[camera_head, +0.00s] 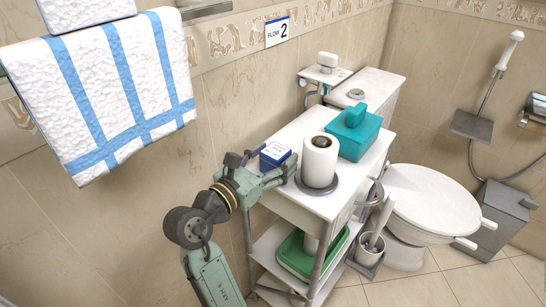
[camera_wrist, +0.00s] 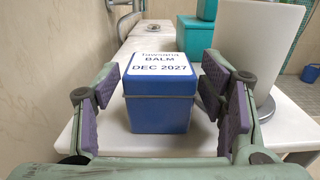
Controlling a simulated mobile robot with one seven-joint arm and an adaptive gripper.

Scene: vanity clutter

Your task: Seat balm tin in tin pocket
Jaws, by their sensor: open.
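The balm tin is a blue box with a white top label reading "BALM DEC 2027" (camera_wrist: 160,105); in the head view it (camera_head: 275,156) stands on the near left end of the white cart top. My gripper (camera_head: 272,172) is open at the cart's left edge, right by the tin. In the wrist view my gripper (camera_wrist: 165,98) has its purple-padded fingers on either side of the tin, with gaps visible on both sides. The tin stands upright and is not gripped. I cannot make out a tin pocket in either view.
A white paper roll (camera_head: 319,160) on a grey round base stands close right of the tin. A teal box (camera_head: 354,134) is behind it. A green tray (camera_head: 301,262) sits on the lower shelf. The toilet (camera_head: 432,200) is right of the cart; a towel (camera_head: 110,90) hangs at left.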

